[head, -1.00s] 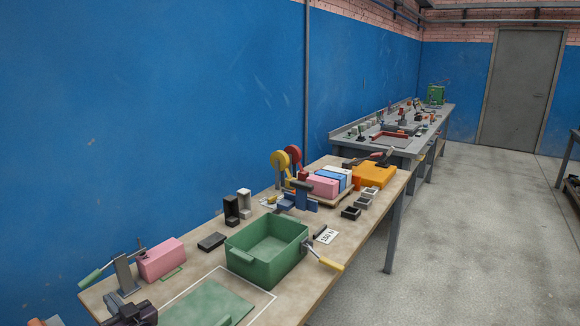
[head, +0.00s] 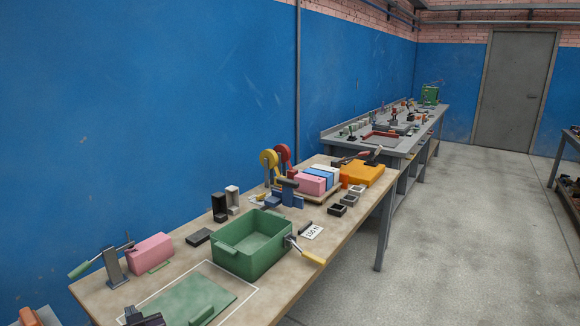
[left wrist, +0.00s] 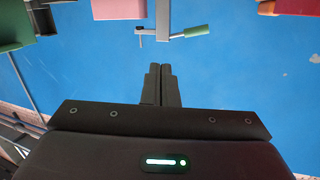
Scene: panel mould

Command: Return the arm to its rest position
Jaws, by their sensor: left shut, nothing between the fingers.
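My left gripper shows only in part at the bottom edge of the head view (head: 142,319), by the near end of the workbench. In the left wrist view its two dark fingers (left wrist: 161,84) are together with nothing between them. They are apart from the bench things, with blue wall behind. My right gripper is in neither view.
The workbench (head: 330,217) holds a green bin (head: 262,252), a green plate (head: 185,303), a pink block (head: 150,250) and a green-handled clamp (head: 113,266). The clamp's handle also shows in the left wrist view (left wrist: 196,32). Open floor (head: 450,240) lies right.

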